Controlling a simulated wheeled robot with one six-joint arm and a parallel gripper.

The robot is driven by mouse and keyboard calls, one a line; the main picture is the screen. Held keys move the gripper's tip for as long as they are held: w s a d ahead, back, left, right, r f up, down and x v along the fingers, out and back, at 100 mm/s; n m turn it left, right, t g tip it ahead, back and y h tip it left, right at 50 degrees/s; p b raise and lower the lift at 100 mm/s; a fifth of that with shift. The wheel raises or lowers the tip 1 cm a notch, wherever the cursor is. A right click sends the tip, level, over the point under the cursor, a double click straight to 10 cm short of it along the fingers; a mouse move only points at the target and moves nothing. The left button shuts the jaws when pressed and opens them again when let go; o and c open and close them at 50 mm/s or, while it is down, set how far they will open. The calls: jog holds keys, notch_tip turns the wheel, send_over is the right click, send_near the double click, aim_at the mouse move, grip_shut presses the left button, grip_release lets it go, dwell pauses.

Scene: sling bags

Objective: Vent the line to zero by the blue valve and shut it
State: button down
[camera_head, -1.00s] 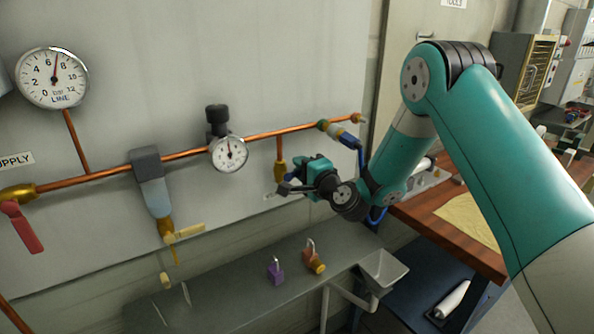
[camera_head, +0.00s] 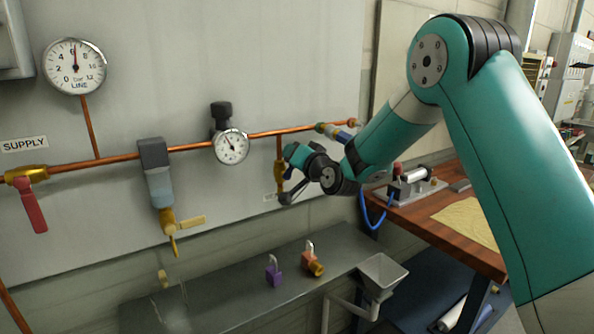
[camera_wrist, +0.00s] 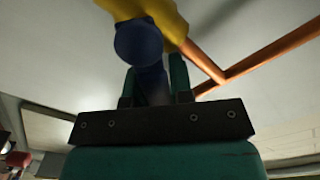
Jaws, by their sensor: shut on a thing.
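The blue valve has a brass body (camera_head: 281,168) on a short copper drop below the main pipe. In the wrist view its blue handle (camera_wrist: 138,42) lies between my gripper's fingers (camera_wrist: 154,80), and the yellow body (camera_wrist: 170,12) shows beyond. In the head view my gripper (camera_head: 288,196) is at the valve, tilted down-left, and hides the handle. It is shut on the handle. The LINE gauge (camera_head: 88,80) needle stands nearly upright, around 6 bar. The small gauge (camera_head: 232,147) needle points up and left; its numbers are too small to read.
A red supply handle (camera_head: 34,207) hangs down at left. A yellow handle (camera_head: 190,222) is under the filter unit (camera_head: 155,172). A purple padlock (camera_head: 273,272) and an orange one (camera_head: 312,262) are on the grey shelf (camera_head: 215,290). A funnel (camera_head: 382,270) and wooden bench (camera_head: 440,225) are right.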

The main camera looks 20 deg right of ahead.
jog(key=n+b, duration=0.1)
jog(key=a+n+b, duration=0.1)
jog(key=n+b, duration=0.2)
jog(key=b, duration=0.1)
jog(key=shift+s+a+r, duration=0.15)
jog(key=shift+s+a, duration=0.05)
jog(key=shift+a, duration=0.2)
jog(key=shift+s+a+r+n+b, duration=0.15)
jog(key=shift+a+n+b, duration=0.2)
jog(key=shift+n+b, duration=0.5)
jog(key=shift+a+r+n+b, duration=0.15)
jog(key=shift+a+n+b, duration=0.2)
jog(key=shift+n+b, duration=0.5)
jog(key=c, duration=1)
grip_release()
jog(key=shift+r, duration=0.1)
jog(key=b+v, duration=0.3)
jog(key=v, duration=1.4)
jog(key=shift+s, duration=0.2)
